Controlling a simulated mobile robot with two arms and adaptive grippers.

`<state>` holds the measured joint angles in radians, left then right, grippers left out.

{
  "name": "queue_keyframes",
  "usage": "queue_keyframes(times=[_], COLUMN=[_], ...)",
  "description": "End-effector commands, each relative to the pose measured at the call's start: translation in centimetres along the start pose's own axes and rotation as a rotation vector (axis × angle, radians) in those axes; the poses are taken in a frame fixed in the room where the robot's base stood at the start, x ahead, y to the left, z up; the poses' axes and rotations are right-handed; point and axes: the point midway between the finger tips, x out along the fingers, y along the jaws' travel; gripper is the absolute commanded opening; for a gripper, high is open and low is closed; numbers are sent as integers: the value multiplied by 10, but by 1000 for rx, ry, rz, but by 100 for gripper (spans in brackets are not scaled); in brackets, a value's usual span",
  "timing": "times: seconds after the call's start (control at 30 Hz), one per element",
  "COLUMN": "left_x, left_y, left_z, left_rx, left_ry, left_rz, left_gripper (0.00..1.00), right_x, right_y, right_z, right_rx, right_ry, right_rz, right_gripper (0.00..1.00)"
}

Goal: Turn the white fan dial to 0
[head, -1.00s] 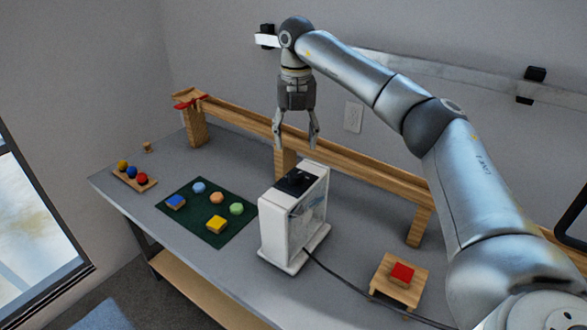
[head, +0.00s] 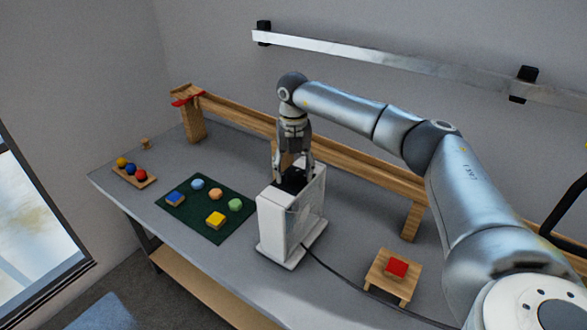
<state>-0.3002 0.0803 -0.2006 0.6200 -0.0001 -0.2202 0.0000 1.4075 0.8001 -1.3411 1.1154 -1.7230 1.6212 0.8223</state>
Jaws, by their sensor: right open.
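The white fan (head: 285,225) stands upright on the grey table, with a black panel (head: 288,183) on its top. The dial itself cannot be made out; my right gripper covers much of the panel. My right gripper (head: 291,170) points straight down at the top of the fan, its fingers open and spread over the panel. Whether the fingertips touch the panel or the dial cannot be told. My left gripper is not in view.
A wooden ramp (head: 345,155) runs behind the fan. A green mat (head: 206,237) with coloured pieces lies left of it. A small wooden stand (head: 385,283) with a red block (head: 397,266) is at right. A black cable (head: 345,276) trails from the fan's base.

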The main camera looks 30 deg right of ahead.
Motion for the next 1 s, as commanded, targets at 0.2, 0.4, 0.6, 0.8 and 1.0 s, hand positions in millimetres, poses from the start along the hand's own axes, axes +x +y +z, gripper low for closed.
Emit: queue_keyframes(times=[0.2,0.4,0.6,0.8,1.0], left_x=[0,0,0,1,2], left_y=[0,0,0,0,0], left_z=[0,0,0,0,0], left_rx=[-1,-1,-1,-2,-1], left_ry=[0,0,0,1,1], left_rz=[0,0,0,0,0], left_gripper=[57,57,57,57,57], right_x=[0,0,-1,-1,-1], right_y=[0,0,0,0,0], right_z=[0,0,0,0,0], right_rx=[0,0,-9,-67,-200], right_ry=[0,0,0,0,0], right_rz=[0,1,1,1,2], right_gripper=[40,14,11,11,11])
